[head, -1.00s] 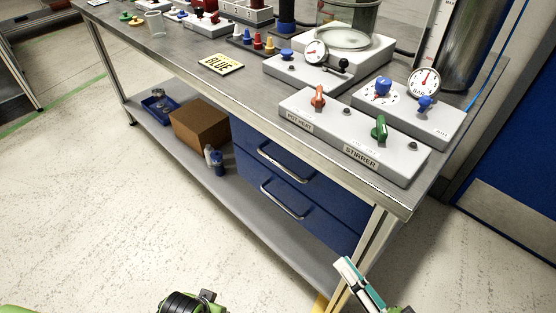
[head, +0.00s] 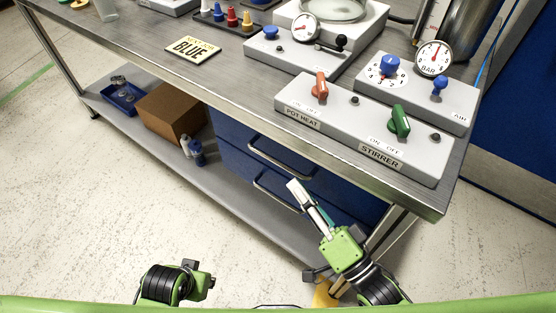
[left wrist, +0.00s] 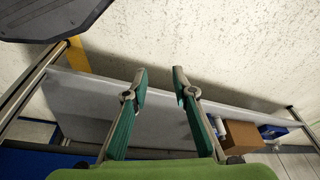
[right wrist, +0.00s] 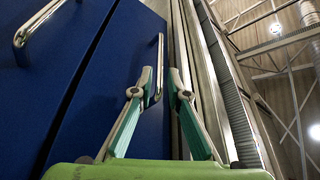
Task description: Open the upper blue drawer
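The upper blue drawer (head: 235,132) is under the bench top and looks closed. Its metal handle (head: 280,159) is a horizontal bar. The lower blue drawer (head: 236,168) looks closed too. My right gripper (head: 295,188) is open in front of the drawers. In the right wrist view, turned sideways, the upper drawer's handle (right wrist: 157,65) shows just beyond and between the fingertips (right wrist: 160,76), nearer the left finger; I cannot tell if they touch. The lower handle (right wrist: 40,22) is at upper left. My left gripper (left wrist: 160,75) is open and empty.
The lower shelf (head: 230,205) holds a brown box (head: 170,112), small bottles and a blue tray (head: 122,95). A bench leg (head: 395,225) stands close to my right gripper. The floor at left is clear.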

